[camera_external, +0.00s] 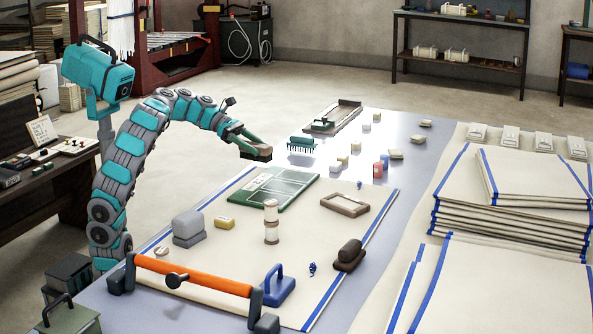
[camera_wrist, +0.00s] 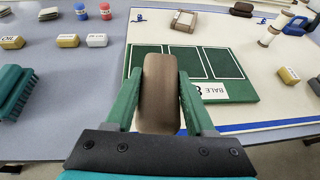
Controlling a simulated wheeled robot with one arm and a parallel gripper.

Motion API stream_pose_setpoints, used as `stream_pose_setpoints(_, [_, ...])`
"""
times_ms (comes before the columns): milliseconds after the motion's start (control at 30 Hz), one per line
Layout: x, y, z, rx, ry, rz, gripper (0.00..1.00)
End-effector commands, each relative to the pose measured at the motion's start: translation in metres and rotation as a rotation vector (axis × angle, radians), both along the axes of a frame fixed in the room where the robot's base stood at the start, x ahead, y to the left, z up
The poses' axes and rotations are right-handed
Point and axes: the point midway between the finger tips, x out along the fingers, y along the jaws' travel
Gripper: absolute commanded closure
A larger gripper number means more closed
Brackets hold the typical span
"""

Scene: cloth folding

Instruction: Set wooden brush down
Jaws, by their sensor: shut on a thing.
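My gripper (camera_external: 250,141) has green fingers and is shut on the wooden brush (camera_external: 257,153). In the external view the brush hangs above the table, left of the green rake-like tool. In the wrist view the brown brush (camera_wrist: 160,92) stands between both fingers, and its underside is hidden. Beyond it lies a green board with white outlined rectangles and a "BALE" label (camera_wrist: 233,90); this board (camera_external: 284,203) lies on the cream cloth (camera_external: 215,250) in the external view.
The teal bristle brush (camera_external: 302,144) and several small labelled blocks stand on the grey table. A wooden frame (camera_external: 345,204), grey blocks (camera_external: 188,226), a thread spool (camera_external: 271,222) and an orange bar (camera_external: 195,275) occupy the cloth. Folded cloth stacks (camera_external: 510,215) stand at right.

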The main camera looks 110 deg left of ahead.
Motion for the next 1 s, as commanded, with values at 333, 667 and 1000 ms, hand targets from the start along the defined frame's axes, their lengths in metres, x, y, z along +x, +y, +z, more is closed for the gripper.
stream_pose_setpoints(333, [0.096,-0.054,0.006,-0.002,0.0,-0.217,1.0])
stream_pose_setpoints(667, [0.177,-0.128,0.007,-0.004,0.0,-0.413,1.0])
stream_pose_setpoints(1000, [0.242,-0.22,0.006,-0.003,-0.001,-0.596,1.0])
